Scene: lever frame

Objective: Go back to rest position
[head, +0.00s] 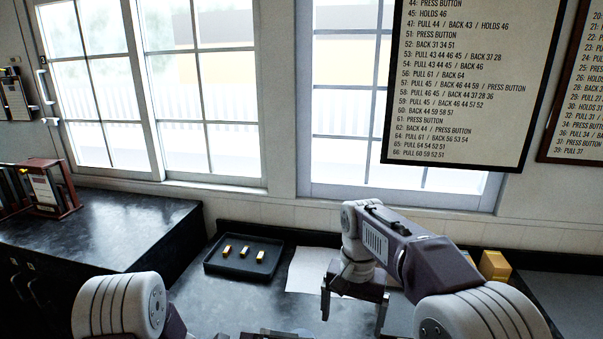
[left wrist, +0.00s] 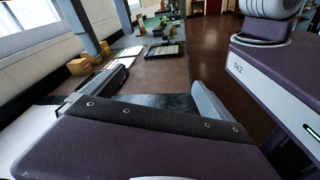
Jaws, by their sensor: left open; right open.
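My right gripper (head: 354,308) hangs over the dark worktop (head: 205,291) in the head view, in front of a white sheet. Its two fingers point down, are spread apart and hold nothing. The right arm comes in from the lower right and bends down at the wrist. My left gripper (left wrist: 155,97) shows in the left wrist view with its two fingers wide apart and nothing between them. In the head view only the white rounded part of my left arm shows clearly at the lower left; the left fingers cannot be made out there.
A black tray (head: 212,266) with three small yellow-and-white pieces lies on the worktop. A white sheet (head: 304,272) lies beside it, and a yellow block (head: 495,265) stands right of my right arm. Windows and a framed list (head: 460,90) are behind. A dark counter (head: 125,235) is at left.

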